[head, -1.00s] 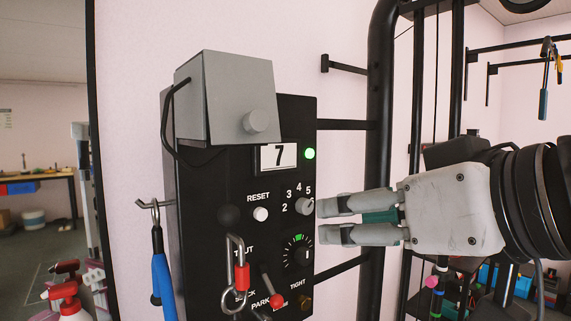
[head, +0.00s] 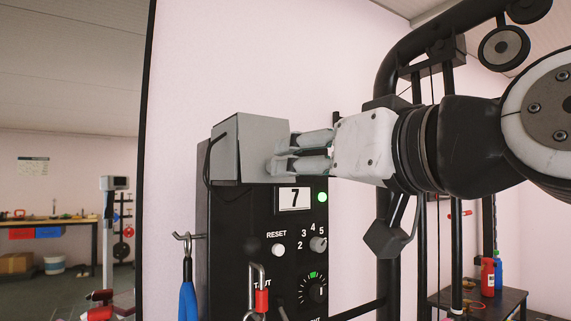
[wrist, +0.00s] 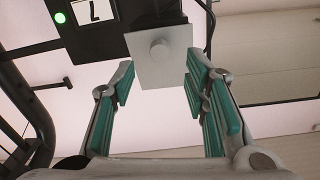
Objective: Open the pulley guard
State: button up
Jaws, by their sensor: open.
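The grey boxy cover that I take for the pulley guard (head: 238,145) sits at the top of the black control panel (head: 232,230) and looks closed over it. In the wrist view the guard (wrist: 150,74) shows a round knob (wrist: 158,48) on its face. My gripper (head: 285,153) is in front of the guard's right part, with its fingers pointing left and hiding the knob in the head view. In the wrist view my gripper (wrist: 160,68) is open, with its teal-padded fingers apart and nothing between the pads. The knob lies ahead, between the finger lines. I cannot tell whether a fingertip touches the guard.
A black frame (head: 386,270) stands on the right.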

aim_at(272, 146)
jog(key=x, duration=0.6)
grip_shut()
